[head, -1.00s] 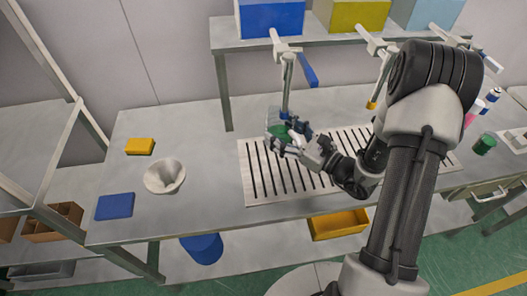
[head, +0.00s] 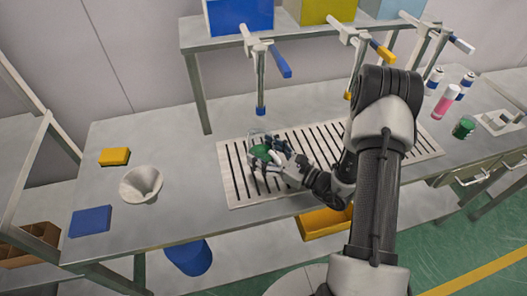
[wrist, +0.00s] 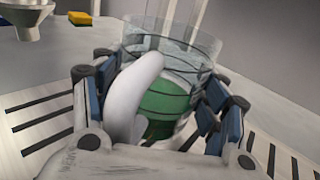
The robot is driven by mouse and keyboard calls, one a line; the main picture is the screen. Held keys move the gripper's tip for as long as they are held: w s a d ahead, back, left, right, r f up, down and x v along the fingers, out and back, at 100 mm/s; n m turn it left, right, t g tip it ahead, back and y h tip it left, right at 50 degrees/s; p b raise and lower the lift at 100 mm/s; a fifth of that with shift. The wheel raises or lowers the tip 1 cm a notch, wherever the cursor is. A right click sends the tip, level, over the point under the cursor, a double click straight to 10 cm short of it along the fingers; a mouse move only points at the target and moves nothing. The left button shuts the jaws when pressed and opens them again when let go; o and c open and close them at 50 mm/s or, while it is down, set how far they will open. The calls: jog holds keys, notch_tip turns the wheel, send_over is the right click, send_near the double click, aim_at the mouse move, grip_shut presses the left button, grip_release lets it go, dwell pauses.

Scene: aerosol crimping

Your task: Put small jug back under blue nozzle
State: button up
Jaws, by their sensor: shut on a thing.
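The small jug (head: 260,151) is clear with green contents and a pale handle. It also shows in the wrist view (wrist: 168,105), roughly upright between blue finger pads. My gripper (head: 268,157) is shut on the jug; the handle is on the side facing my wrist camera. The blue nozzle (head: 261,110) points down from a pipe under the blue tank (head: 240,16). In the head view the jug appears just below and in front of the nozzle. It is over the left part of the slotted grate (head: 235,190); I cannot tell whether it touches it.
Cans, a pink bottle (head: 446,101) and a green jar (head: 464,127) stand at the right. Yellow-tank piping hangs close behind my arm.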

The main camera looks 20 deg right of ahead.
jog(key=o, duration=1.5)
jog(key=shift+f, duration=0.15)
